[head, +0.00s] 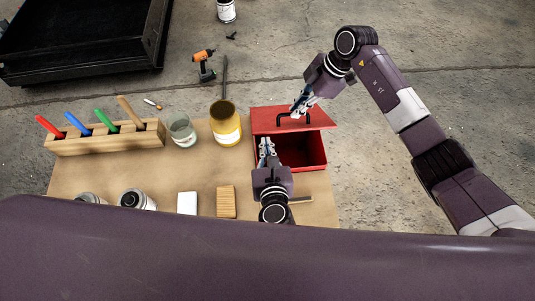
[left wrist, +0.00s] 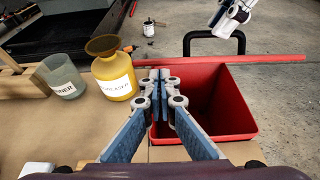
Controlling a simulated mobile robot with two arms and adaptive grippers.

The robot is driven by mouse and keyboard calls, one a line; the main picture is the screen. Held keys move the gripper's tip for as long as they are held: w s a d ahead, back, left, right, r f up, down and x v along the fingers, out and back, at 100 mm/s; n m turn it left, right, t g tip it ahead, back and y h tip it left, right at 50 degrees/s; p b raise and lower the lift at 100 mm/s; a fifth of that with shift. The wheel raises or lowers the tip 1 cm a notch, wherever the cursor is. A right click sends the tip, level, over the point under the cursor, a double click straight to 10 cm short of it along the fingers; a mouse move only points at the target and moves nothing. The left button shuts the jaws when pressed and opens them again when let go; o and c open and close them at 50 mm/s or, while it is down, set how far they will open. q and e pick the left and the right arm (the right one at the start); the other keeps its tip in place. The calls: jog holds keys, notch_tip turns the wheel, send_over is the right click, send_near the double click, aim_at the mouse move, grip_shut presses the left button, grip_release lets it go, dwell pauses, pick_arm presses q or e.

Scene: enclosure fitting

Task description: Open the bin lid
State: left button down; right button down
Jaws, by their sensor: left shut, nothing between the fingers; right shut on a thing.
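The red bin (head: 315,165) stands on the right part of the brown mat, with its dark inside showing at the front. The flat red lid (head: 262,126) lies across its back part and sticks out to the right; in the left wrist view it shows as a thin red strip (left wrist: 285,59) behind the bin (left wrist: 245,115). My right gripper (head: 296,112) is shut on the lid's black handle (head: 281,119). The handle also shows in the left wrist view (left wrist: 214,34). My left gripper (head: 265,146) is shut and empty at the bin's left side; its closed fingers (left wrist: 160,75) hide part of that side.
A yellow labelled container (head: 226,128) and a grey cup (head: 181,131) stand left of the bin. A wooden rack (head: 105,139) holds coloured handles. A white block (head: 187,203), a wooden brush (head: 226,201) and cans are in front. Floor right of the bin is clear.

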jog(key=shift+w+f, duration=0.2)
